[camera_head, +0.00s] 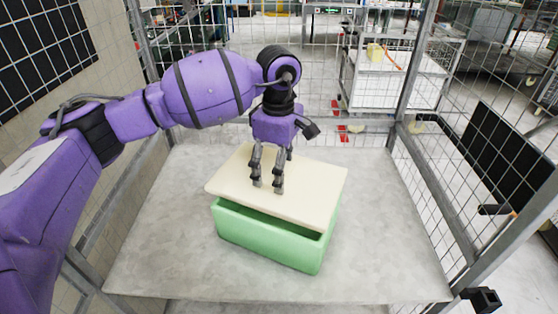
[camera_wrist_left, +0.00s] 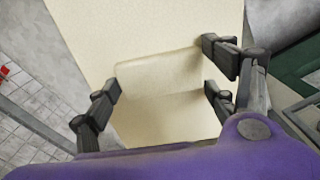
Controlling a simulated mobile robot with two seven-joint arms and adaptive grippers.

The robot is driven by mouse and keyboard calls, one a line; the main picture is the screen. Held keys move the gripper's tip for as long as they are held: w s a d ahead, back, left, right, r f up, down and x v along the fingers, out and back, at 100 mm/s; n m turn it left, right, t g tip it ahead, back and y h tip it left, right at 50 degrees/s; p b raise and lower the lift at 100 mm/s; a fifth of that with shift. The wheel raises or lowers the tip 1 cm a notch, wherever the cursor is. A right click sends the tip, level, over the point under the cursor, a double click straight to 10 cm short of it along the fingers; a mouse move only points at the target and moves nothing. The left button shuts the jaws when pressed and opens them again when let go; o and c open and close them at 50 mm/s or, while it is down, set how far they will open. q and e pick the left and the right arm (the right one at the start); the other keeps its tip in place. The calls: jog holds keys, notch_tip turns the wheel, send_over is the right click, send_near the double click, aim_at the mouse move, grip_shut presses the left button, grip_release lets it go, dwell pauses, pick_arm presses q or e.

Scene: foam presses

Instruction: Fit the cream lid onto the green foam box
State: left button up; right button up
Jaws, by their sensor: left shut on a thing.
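The cream lid (camera_head: 312,190) is a flat slab lying over the top of the green foam box (camera_head: 262,239) in the head view. It sits slightly turned against the box, and a dark gap shows under its front edge, so the lid is not flush there. My left gripper (camera_head: 268,187) comes down from above onto the lid. In the left wrist view, its fingers (camera_wrist_left: 160,92) are shut on a raised cream block (camera_wrist_left: 158,72) on the lid. The back of the box is hidden under the lid. My right gripper is in neither view.
The box stands on a grey table (camera_head: 390,255) with free room on both sides and in front. Wire mesh panels on metal posts (camera_head: 402,95) enclose the table at the back and sides. A white mesh cart (camera_head: 395,80) stands beyond the back panel.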

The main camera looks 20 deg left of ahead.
pick_arm(q)
jog(key=shift+f+b, duration=0.7)
jog(key=shift+f, duration=1.7)
jog(key=o, duration=1.1)
notch_tip(320, 180, up, 12)
jog(key=shift+r, duration=0.1)
